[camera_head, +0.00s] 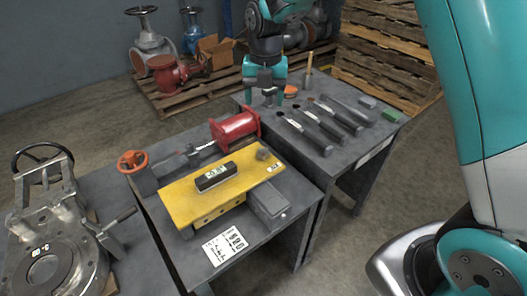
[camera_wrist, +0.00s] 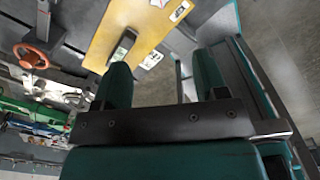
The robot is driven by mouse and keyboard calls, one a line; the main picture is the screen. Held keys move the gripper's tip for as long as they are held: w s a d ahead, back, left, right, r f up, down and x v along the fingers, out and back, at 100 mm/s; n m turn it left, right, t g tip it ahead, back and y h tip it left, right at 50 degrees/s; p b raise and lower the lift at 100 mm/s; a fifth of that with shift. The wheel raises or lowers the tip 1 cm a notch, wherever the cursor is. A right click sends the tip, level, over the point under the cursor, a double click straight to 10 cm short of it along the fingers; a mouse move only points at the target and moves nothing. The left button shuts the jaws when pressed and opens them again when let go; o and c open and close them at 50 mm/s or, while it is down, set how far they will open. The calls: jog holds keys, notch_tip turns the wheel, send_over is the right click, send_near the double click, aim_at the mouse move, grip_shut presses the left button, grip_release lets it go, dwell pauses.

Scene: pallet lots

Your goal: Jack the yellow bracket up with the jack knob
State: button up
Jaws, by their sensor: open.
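The yellow bracket (camera_head: 215,193) lies as a flat plate across grey blocks on the near table, with a small black level with a lit display (camera_head: 216,176) on top. An orange handwheel (camera_head: 133,161), seemingly the jack knob, stands at the bracket's far left end. My gripper (camera_head: 265,97) is open and empty, above the tool table, well behind and right of the bracket and apart from the handwheel. In the wrist view, the bracket (camera_wrist: 120,30) shows beyond my open fingers (camera_wrist: 163,85), and the handwheel (camera_wrist: 30,56) is at upper left.
A red cylinder (camera_head: 235,129) stands behind the bracket. Several dark-handled tools (camera_head: 320,128) lie on the right table (camera_head: 345,150). A valve body (camera_head: 50,245) stands at left. Pallets (camera_head: 205,90) with valves are behind. A printed label (camera_head: 225,245) is on the near table's front.

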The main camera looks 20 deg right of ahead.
aim_at(263, 151)
jog(key=shift+n, duration=0.4)
jog(key=f, duration=1.8)
jog(key=shift+w+f, duration=0.1)
jog(key=shift+w, duration=0.25)
jog(key=c, duration=0.9)
